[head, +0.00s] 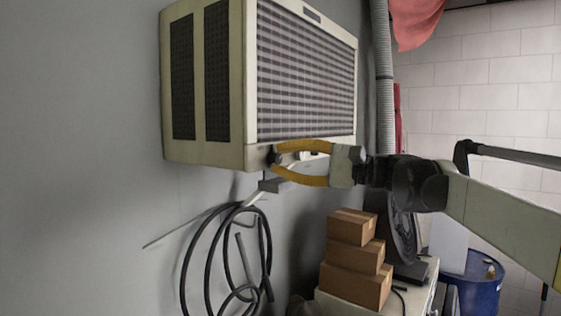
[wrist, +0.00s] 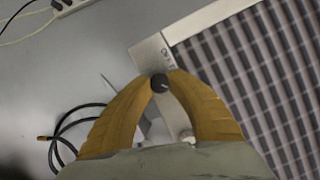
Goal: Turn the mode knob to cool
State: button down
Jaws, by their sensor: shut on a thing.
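The air conditioner (head: 208,154) hangs on the grey wall, with its slatted grille facing right; its grille also shows in the wrist view (wrist: 260,70). A dark round knob (wrist: 159,83) sits on the pale strip below the grille. My gripper (head: 275,159) has yellow curved fingers, and their tips are closed around the knob from two sides. In the wrist view the fingertips (wrist: 160,80) meet at the knob, with a light mark on its face. The mode labels are too small to read.
A coiled black hose (head: 187,262) hangs on the wall below the unit. Stacked cardboard boxes (head: 352,257) stand on a cabinet beside a dark fan (head: 402,235). A blue barrel (head: 483,283) is at the lower right. A grey duct (head: 383,80) runs up the wall.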

jog(key=shift+r, duration=0.1)
jog(key=c, duration=1.2)
grip_release()
jog(key=v, duration=1.2)
jog(key=s+a+f+h+b, duration=0.25)
jog(key=s+f+b, duration=0.2)
jog(key=f, duration=0.75)
jog(key=s+a+f+n+h+b, duration=0.1)
jog(key=s+f+h+b, duration=0.35)
jog(key=f, duration=0.75)
jog(key=s+a+f+h+b, duration=0.1)
jog(key=s+f+h+b, duration=0.15)
jog(key=f+b, duration=0.65)
jog(key=s+d+f+n+h+b, duration=0.1)
jog(key=s+d+f+h+b, duration=0.2)
jog(key=f, duration=0.9)
jog(key=s+d+f+n+t+h+b, duration=0.1)
jog(key=s+d+f+b, duration=0.3)
jog(key=f, duration=0.8)
jog(key=s+d+f+n+t+h+b, duration=0.1)
jog(key=s+d+f+n+h+b, duration=0.2)
jog(key=f, duration=0.9)
jog(key=s+d+h+b, duration=0.1)
jog(key=s+b, duration=0.1)
jog(key=shift+s+f+h, duration=0.2)
jog(key=shift+s+h, duration=0.15)
